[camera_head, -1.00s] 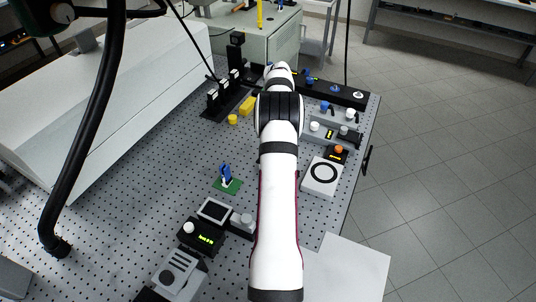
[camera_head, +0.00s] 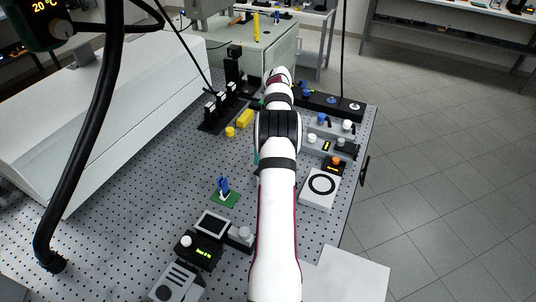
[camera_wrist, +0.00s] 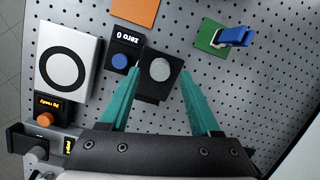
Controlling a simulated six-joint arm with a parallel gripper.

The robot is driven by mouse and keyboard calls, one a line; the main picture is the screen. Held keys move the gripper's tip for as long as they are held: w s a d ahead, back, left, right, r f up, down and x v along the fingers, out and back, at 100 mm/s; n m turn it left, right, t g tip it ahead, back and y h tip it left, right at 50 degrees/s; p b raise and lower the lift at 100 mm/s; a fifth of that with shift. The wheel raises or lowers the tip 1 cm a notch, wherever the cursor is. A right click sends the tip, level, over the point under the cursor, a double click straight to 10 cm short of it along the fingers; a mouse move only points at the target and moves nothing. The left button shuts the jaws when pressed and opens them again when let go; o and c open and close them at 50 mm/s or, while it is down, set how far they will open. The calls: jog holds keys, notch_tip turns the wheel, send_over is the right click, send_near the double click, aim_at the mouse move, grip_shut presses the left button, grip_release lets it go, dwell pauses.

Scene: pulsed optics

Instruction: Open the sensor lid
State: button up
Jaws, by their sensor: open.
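My gripper (camera_wrist: 160,74) has two teal fingers spread apart and empty in the wrist view. Between and below the fingertips is a dark block (camera_wrist: 149,88) with a round grey knob (camera_wrist: 160,69) on top; it may be the lidded sensor, but I cannot tell for sure. I cannot tell whether the fingers touch it. Beside it on the left is a small black box (camera_wrist: 122,48) with a blue button and the word "zero". In the head view my arm covers the dark block and most of my gripper.
A white device with a black ring (camera_wrist: 68,55) and a box with an orange button (camera_wrist: 51,108) lie left in the wrist view. A green plate with a blue clip (camera_wrist: 212,37) lies right. The perforated table (camera_head: 160,185) has free room around that plate in the head view.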

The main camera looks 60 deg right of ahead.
jog(key=v, duration=0.6)
